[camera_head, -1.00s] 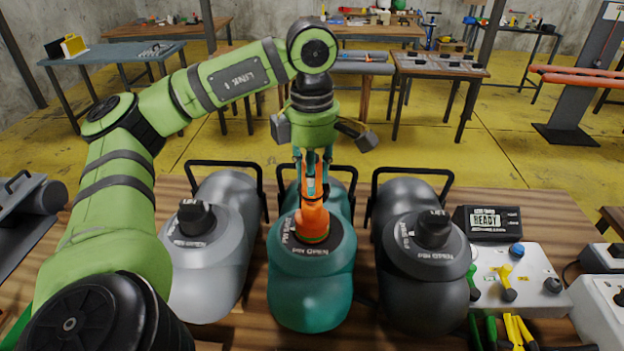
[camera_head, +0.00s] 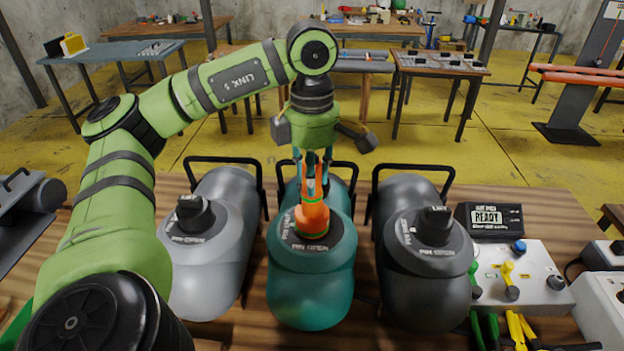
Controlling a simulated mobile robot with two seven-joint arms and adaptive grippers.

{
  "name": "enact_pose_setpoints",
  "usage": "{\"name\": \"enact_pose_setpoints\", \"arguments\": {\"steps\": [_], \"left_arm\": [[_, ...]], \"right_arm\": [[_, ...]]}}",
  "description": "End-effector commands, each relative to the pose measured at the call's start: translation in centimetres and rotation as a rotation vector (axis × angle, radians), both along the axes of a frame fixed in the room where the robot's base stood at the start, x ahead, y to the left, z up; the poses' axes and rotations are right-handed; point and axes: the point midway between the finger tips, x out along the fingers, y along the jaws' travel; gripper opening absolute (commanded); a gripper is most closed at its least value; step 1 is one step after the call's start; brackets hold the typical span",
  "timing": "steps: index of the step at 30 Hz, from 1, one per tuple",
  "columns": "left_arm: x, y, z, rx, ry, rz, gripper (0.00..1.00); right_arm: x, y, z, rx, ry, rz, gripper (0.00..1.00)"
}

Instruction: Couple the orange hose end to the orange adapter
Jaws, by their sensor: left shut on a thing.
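The teal inflatable boat (camera_head: 312,285) lies in the middle of the bench, with a dark valve plate on its top. An orange fitting (camera_head: 312,218) with a thin green ring round its lower part stands at that plate. My left gripper (camera_head: 313,193) points down from above, and its teal fingers are shut on the upper part of the orange fitting. I cannot tell whether this is the hose end, the adapter or both together, nor whether it is seated on the valve. No hose shows clearly. My right gripper is not in view.
A light grey boat (camera_head: 207,275) lies to the left and a dark grey boat (camera_head: 425,285) to the right, each with a black knob and handle. A black display (camera_head: 488,218) reads READY above a white control box (camera_head: 535,275). Yellow and green-handled tools lie at the front right.

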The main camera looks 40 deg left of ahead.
Motion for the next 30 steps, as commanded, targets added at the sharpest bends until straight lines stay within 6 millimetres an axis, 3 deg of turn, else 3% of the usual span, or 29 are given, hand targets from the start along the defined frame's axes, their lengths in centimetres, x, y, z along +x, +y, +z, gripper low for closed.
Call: {"name": "enact_pose_setpoints", "arguments": {"steps": [1, 2, 3, 16, 30], "left_arm": [[0.0, 0.0, 0.0, 0.000, 0.000, 0.000, 0.00], [0.0, 0.0, 0.0, 0.000, 0.000, 0.000, 0.43], [0.0, 0.0, 0.0, 0.000, 0.000, 0.000, 0.58], [0.1, 0.0, 0.6, 0.000, -0.001, 0.000, 0.58], [0.1, 0.0, 7.2, 0.000, -0.005, -0.002, 0.58]], "right_arm": [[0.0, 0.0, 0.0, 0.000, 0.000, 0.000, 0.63], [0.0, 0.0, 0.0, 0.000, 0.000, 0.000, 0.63], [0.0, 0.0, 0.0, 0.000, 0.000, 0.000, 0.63], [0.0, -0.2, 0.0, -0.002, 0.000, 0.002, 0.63], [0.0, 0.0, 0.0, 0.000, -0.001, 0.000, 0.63]]}}
